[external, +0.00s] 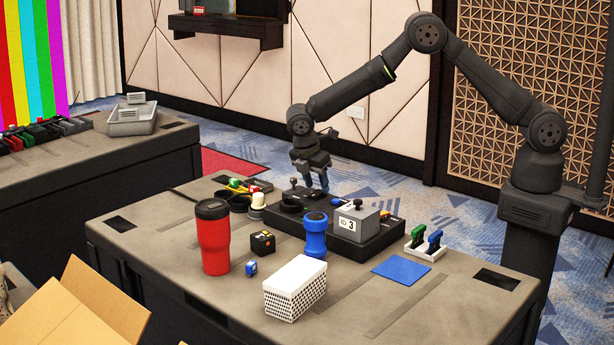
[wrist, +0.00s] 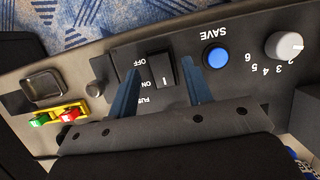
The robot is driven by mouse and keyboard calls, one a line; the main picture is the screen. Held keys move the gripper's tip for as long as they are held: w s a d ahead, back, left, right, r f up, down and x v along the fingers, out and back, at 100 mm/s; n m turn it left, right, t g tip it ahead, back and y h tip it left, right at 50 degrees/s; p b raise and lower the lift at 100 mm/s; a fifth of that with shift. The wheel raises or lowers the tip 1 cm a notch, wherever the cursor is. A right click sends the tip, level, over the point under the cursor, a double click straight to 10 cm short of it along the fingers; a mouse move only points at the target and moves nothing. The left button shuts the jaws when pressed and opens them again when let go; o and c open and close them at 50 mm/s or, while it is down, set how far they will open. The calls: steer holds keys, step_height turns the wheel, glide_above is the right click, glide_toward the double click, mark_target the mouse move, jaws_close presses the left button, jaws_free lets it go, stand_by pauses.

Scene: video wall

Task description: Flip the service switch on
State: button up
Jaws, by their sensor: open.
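The service switch is a black rocker (wrist: 161,68) on a dark panel, with a white line mark on its face. It has OFF and ON printed beside it, upside down in the wrist view. I cannot tell which side is pressed in. My gripper (wrist: 160,66) is open, with its two blue-grey fingers on either side of the rocker in the picture and nothing between them. Whether they touch the panel is unclear. In the external view my gripper (external: 324,188) hangs over the back of the black console (external: 284,222); the rocker cannot be made out there.
A blue SAVE button (wrist: 217,58) and a numbered grey knob (wrist: 284,46) sit right of the rocker. A yellow holder (wrist: 61,114) with red and green pieces is left. A red tumbler (external: 213,240), blue cylinder (external: 315,236) and white box (external: 295,288) stand before the console.

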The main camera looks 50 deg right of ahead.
steer(key=v, duration=1.6)
steer(key=shift+f, duration=0.1)
steer(key=x, duration=1.7)
steer(key=shift+d+f, duration=0.15)
steer(key=shift+f, duration=0.1)
steer(key=shift+r, duration=0.15)
